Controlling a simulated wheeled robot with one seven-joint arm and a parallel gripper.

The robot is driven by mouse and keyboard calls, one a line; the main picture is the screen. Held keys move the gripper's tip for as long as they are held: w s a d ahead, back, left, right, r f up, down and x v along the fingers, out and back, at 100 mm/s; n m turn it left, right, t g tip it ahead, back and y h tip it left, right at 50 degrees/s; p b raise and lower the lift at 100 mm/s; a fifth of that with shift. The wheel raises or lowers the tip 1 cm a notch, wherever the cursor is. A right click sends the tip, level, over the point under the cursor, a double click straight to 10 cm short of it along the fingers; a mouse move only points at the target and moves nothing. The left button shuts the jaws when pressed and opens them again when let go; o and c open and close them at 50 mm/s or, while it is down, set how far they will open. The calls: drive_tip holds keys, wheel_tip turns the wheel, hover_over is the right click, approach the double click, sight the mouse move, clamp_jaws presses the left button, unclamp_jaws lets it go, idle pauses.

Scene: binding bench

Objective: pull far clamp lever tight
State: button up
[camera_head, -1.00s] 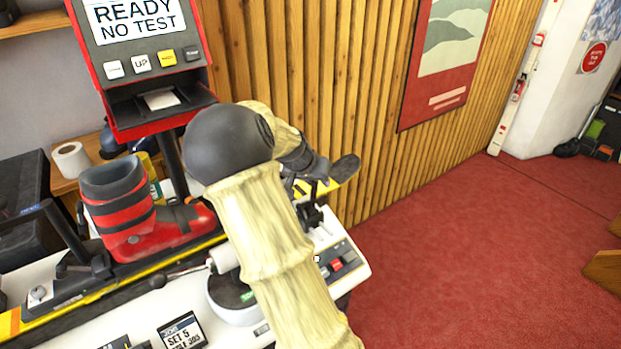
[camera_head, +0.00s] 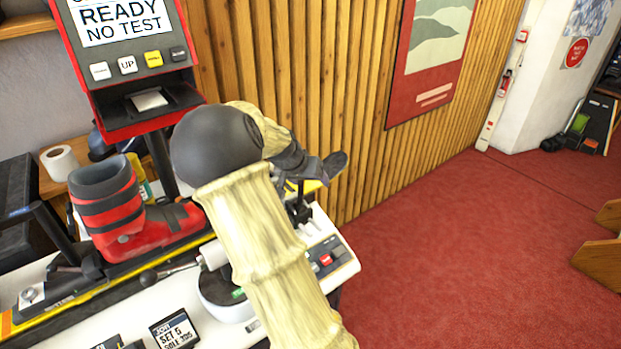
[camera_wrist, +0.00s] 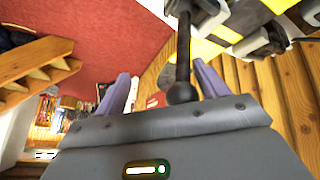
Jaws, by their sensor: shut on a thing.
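In the wrist view the far clamp's lever (camera_wrist: 184,50), a dark rod with a round knob, runs down between the two purple fingers of my gripper (camera_wrist: 163,75). My gripper is shut on this lever, close to the knob. In the head view the dark far clamp (camera_head: 299,206) stands at the right end of the bench, beside the ski (camera_head: 312,186). My pale-sleeved arm hides the lever and most of the gripper there.
A red and black ski boot (camera_head: 135,220) stands on the ski, left of my arm. The near clamp (camera_head: 75,270) is at the left. A red display unit (camera_head: 130,65) rises behind. A control panel (camera_head: 328,258) sits at the bench's right end. Red floor (camera_head: 430,260) is clear beyond.

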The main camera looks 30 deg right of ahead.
drive_tip(key=shift+s+d, duration=0.4)
drive_tip(key=shift+s, duration=0.1)
drive_tip(key=shift+w+a, duration=0.1)
idle(0.3)
drive_tip(key=v, duration=1.7)
drive_tip(key=shift+w+r, duration=0.15)
drive_tip(key=shift+r, duration=0.1)
drive_tip(key=shift+c, duration=0.2)
